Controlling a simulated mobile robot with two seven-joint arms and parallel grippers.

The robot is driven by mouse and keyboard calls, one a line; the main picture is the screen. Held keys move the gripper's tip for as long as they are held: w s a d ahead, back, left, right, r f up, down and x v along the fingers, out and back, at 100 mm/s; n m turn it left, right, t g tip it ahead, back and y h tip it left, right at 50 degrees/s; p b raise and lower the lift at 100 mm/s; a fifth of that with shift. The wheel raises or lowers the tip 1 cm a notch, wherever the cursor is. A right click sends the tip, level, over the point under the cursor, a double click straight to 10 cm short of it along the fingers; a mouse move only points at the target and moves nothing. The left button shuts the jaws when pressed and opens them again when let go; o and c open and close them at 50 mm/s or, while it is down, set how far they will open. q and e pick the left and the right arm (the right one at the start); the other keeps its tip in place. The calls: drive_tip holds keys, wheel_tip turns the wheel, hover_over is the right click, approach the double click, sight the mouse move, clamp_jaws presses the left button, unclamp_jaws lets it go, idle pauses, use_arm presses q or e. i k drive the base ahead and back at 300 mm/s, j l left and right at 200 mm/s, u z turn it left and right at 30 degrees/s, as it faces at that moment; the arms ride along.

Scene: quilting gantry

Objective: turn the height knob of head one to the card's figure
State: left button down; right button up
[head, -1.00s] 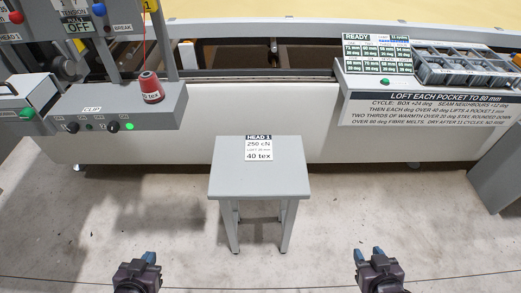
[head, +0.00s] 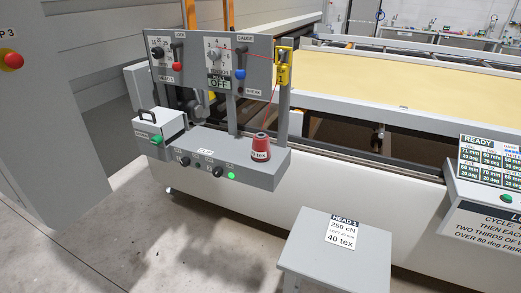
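The head one panel (head: 196,60) stands upright at the upper left. At its left is a dial with a dark knob (head: 158,52), figures around it and what looks like a HEAD 1 label below; its setting is too small to read. Neither gripper is in this view.
A red 40 tex cone (head: 260,146) stands on the ledge below. A grey cabinet with a red stop button (head: 12,60) is at far left. Floor left of the stand is clear.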

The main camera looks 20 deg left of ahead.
sight(158, 53)
drive_tip(key=u, duration=1.45)
